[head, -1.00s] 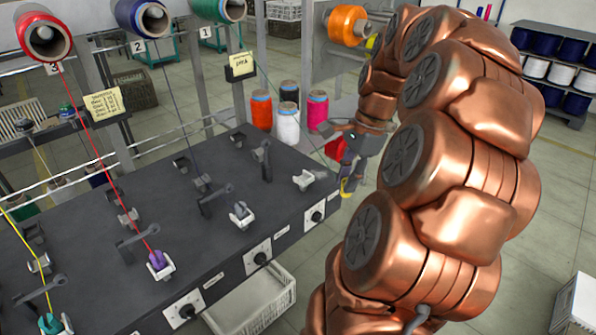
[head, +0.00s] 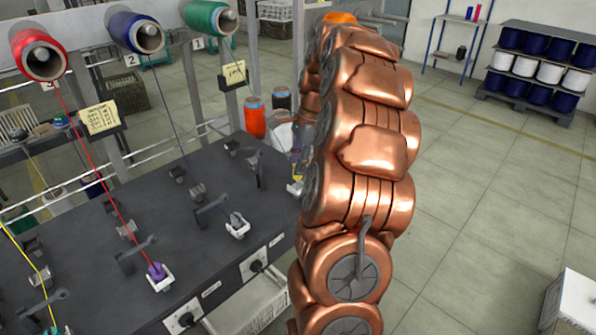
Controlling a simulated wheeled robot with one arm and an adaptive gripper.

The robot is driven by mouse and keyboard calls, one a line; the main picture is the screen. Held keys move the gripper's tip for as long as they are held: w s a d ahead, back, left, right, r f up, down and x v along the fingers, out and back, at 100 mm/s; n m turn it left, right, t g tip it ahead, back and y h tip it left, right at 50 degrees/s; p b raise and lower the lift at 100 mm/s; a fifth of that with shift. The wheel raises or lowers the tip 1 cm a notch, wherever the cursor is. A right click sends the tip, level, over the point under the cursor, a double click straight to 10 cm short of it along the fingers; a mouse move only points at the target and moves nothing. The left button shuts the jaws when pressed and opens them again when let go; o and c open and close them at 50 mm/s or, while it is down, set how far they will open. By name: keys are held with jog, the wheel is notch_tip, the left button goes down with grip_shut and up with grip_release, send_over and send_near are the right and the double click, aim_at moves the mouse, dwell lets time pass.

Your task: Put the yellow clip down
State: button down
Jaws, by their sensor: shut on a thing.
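My gripper (head: 297,158) is at the right end of the dark machine top, mostly hidden behind my copper-coloured arm. It is shut on the yellow clip, of which only a small yellowish bit (head: 298,178) shows at the arm's edge. The clip is low, close to a white spindle holder (head: 293,188) at the right end of the top. I cannot tell whether the clip touches anything below it.
The dark machine top (head: 185,240) carries several levers and holders. A purple bobbin (head: 157,270) has a red thread. Red (head: 38,55), blue (head: 137,33) and green (head: 210,17) spools hang above. An orange cone (head: 255,120) stands behind. A white crate (head: 247,308) is below the front edge.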

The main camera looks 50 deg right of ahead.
aim_at(297, 178)
jog(key=shift+f+p, duration=0.55)
jog(key=shift+f, duration=1.2)
jog(key=shift+f, duration=0.15)
jog(key=c, duration=1)
grip_release()
jog(key=shift+b+v, duration=1.25)
jog(key=shift+v, duration=4.95)
jog(key=shift+a, duration=0.1)
jog(key=shift+a, duration=0.1)
